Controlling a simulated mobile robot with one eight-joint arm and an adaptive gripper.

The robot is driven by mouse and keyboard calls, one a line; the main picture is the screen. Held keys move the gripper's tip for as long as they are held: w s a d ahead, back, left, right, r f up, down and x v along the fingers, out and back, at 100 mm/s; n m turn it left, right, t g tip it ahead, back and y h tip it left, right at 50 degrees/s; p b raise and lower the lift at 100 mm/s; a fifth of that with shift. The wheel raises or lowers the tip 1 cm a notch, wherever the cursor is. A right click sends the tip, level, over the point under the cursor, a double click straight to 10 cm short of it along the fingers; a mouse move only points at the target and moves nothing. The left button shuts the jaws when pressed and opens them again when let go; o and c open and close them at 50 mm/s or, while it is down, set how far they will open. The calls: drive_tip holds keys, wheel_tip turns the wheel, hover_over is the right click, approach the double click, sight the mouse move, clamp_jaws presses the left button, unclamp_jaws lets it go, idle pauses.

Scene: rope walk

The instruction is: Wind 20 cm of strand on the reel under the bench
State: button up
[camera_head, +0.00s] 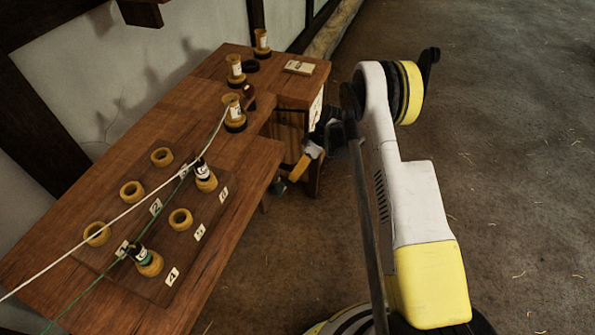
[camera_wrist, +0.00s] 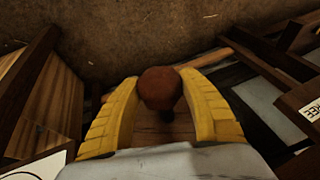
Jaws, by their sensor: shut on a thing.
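In the wrist view a round reddish-brown knob (camera_wrist: 160,86) sits between the two yellow fingers of my gripper (camera_wrist: 161,90), which is shut on it. What the knob is fixed to is mostly hidden. In the head view my gripper (camera_head: 302,163) is low at the right side of the wooden bench (camera_head: 245,155), partly hidden by my arm. I cannot make out the reel under the bench. A white strand (camera_head: 150,193) and a green strand (camera_head: 93,284) run across the bench top towards the lower left.
A board with yellow rings (camera_head: 132,191) and number cards lies on the bench. Bobbins (camera_head: 147,260) stand on it, and several more stand at the back, beside a small card block (camera_head: 299,67). A small dark green item (camera_head: 277,186) shows beside the bench edge. The floor on the right is clear.

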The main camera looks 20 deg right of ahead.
drive_tip(key=shift+m+g+y, duration=0.5)
drive_tip(key=shift+g+y, duration=0.8)
drive_tip(key=shift+g, duration=0.3)
drive_tip(key=o, duration=1.2)
drive_tip(key=shift+r, duration=0.1)
drive_tip(key=v, duration=0.7)
drive_tip(key=shift+d, duration=0.2)
drive_tip(key=shift+r, duration=0.1)
